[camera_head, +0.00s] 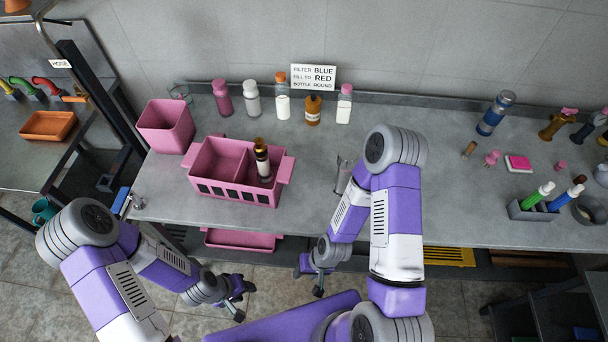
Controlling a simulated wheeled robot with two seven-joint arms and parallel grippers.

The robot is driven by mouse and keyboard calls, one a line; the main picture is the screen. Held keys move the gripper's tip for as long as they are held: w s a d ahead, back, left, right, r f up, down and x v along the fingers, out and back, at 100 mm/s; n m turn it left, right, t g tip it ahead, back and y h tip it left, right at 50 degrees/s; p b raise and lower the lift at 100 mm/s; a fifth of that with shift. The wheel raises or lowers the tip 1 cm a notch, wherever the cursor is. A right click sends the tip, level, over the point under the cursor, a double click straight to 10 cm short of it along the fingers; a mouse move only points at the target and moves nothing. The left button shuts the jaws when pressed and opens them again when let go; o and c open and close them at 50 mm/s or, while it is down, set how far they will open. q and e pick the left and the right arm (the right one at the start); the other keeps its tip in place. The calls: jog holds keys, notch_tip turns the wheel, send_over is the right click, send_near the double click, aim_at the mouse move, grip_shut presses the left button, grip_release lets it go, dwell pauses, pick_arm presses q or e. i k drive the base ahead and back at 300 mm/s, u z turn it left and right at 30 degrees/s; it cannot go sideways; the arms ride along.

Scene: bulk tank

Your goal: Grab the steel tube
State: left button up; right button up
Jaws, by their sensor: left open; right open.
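A grey, metallic-looking tube-like item (343,174) stands on the bench, partly hidden by my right arm; I cannot tell for sure that it is the steel tube. A blue and silver cylinder (495,113) leans at the back right of the bench. My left gripper (239,300) is open and empty, low in front of the bench at the lower left. My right gripper (308,278) is open and empty, in front of the bench's front edge, below and left of the grey item. Neither gripper touches anything.
A pink two-part carrier (213,190) holds a dark-and-white bottle (263,160). A pink bin (166,127) stands left of it. Several bottles line the wall by a sign (313,77). A marker holder (530,208) is at right. The bench middle is mostly clear.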

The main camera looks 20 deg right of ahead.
aim_at(343, 177)
jog(key=u, duration=0.15)
jog(key=k, duration=0.65)
jog(key=z, duration=0.9)
jog(key=i, duration=0.45)
